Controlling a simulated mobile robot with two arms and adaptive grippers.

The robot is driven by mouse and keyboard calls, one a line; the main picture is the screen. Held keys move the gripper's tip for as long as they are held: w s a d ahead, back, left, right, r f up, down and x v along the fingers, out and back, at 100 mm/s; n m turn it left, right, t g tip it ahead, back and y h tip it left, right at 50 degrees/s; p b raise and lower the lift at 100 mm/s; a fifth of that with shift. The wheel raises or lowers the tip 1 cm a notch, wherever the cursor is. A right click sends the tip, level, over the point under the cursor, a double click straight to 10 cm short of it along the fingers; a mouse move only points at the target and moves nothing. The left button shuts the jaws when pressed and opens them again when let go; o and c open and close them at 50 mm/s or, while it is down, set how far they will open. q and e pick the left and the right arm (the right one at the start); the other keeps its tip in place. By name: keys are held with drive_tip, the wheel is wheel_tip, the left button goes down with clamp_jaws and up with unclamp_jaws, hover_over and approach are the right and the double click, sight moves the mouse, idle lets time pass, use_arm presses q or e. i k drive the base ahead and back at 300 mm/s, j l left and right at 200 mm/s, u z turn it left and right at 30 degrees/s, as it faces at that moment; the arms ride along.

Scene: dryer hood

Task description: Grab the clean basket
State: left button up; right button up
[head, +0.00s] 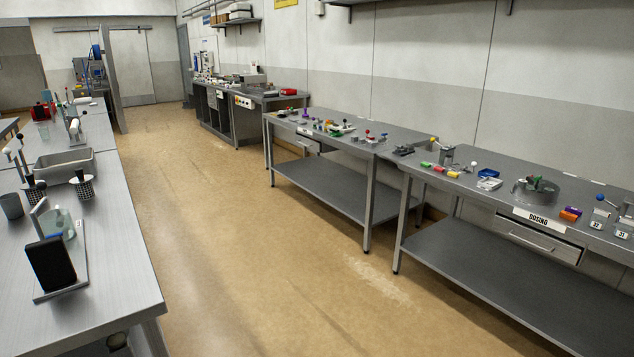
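Two small dark-and-light patterned baskets stand on the left bench. One basket (84,189) is in front of the grey metal tray, with a dark handle rising from it. The other basket (35,190) is further left, with a handle leaning up to the left. They are small in the picture, and I cannot tell which one is clean. Neither of my grippers shows in the head view.
The left bench (125,255) also carries a grey tray (68,165), a dark cup (11,206) and a stand with a black panel (51,263). Cluttered benches, one labelled DOSING (539,219), line the right wall. The floor aisle (225,250) between is clear.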

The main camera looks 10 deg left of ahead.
sight(82, 184)
drive_tip(key=i+u, duration=0.1)
drive_tip(key=i, duration=0.4)
drive_tip(key=i+u, duration=0.15)
drive_tip(key=i, duration=0.35)
drive_tip(key=i+l+u, duration=0.1)
drive_tip(key=i, duration=0.4)
drive_tip(key=i+l+u, duration=0.15)
drive_tip(key=i, duration=0.3)
drive_tip(key=i+j+u, duration=0.15)
drive_tip(key=u, duration=0.25)
drive_tip(key=i+u, duration=0.75)
drive_tip(key=i+l+u, duration=0.15)
drive_tip(key=u, duration=0.25)
